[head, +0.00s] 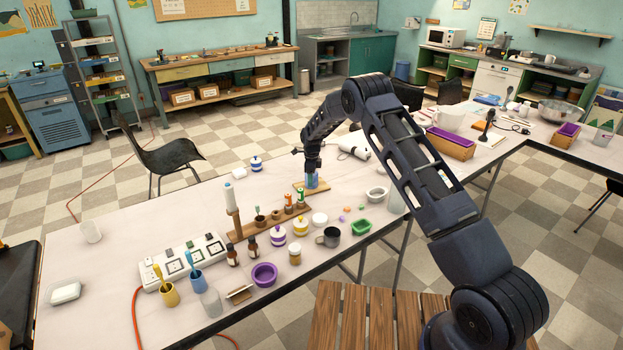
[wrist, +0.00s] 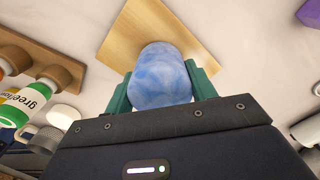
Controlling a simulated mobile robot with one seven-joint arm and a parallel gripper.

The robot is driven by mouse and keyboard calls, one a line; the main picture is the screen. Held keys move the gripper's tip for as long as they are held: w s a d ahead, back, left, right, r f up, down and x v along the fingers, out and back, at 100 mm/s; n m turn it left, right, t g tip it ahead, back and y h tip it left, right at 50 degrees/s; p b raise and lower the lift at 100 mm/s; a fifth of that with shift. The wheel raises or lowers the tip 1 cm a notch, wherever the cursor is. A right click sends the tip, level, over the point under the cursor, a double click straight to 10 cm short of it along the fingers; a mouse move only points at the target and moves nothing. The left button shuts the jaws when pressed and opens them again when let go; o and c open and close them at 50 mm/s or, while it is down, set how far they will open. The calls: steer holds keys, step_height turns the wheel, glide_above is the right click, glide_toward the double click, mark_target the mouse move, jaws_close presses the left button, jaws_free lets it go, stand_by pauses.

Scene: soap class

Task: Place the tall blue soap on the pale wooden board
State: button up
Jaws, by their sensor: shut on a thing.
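The tall blue soap (head: 312,181) is a marbled blue block held upright in my gripper (head: 312,172). It also fills the middle of the wrist view (wrist: 160,75), between the two green fingers of my gripper (wrist: 161,88). The pale wooden board (head: 298,189) lies flat on the table under the soap, and its bare wood shows beyond the soap in the wrist view (wrist: 130,38). The soap's lower end appears at or just above the board; I cannot tell whether it touches. My gripper hides the soap's top in the head view.
A wooden rack (head: 243,232) with small bottles stands just left of the board. Clear table lies left of the rack, around (head: 170,215).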

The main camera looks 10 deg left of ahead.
steer(key=shift+f, duration=0.1)
steer(key=o, duration=1.1)
